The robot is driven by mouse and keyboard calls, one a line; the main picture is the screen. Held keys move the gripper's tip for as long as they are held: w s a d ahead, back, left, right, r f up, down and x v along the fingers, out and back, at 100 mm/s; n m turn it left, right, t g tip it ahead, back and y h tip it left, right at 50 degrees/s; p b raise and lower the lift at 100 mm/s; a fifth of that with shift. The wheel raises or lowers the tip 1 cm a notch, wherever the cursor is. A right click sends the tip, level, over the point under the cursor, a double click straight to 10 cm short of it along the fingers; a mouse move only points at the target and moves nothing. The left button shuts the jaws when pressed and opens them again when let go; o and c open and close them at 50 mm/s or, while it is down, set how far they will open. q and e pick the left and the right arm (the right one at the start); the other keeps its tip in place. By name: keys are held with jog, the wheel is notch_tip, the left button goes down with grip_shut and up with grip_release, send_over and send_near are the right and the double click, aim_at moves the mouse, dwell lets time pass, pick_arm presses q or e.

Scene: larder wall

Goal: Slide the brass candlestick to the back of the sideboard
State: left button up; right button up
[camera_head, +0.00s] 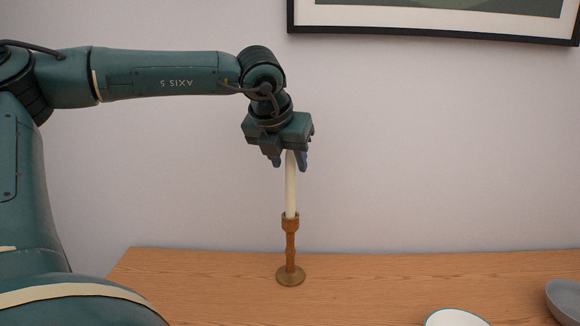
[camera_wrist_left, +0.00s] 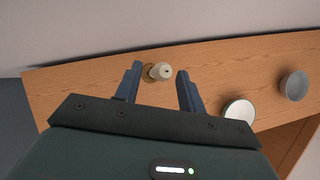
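The brass candlestick (camera_head: 291,248) stands upright on the wooden sideboard (camera_head: 200,280), with a tall cream candle (camera_head: 290,190) in it. My left gripper (camera_head: 290,165) points down at the candle's upper end, with one blue finger on each side of it in the head view. In the left wrist view the candle (camera_wrist_left: 162,71) shows end-on between the spread fingers, with gaps on both sides. The gripper is open and holds nothing. The candlestick's round base (camera_wrist_left: 147,74) is partly hidden there by the candle. My right gripper is not in view.
A white dish (camera_head: 455,318) and a grey bowl (camera_head: 567,302) are at the front right of the sideboard. The wall rises behind it, with a framed picture (camera_head: 440,28) above. The wood around the candlestick is clear.

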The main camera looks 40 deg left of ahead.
pick_arm(q)
jog(key=v, duration=0.9)
jog(key=shift+s+r+b, duration=0.2)
jog(key=shift+b, duration=0.15)
jog(key=shift+d, duration=0.1)
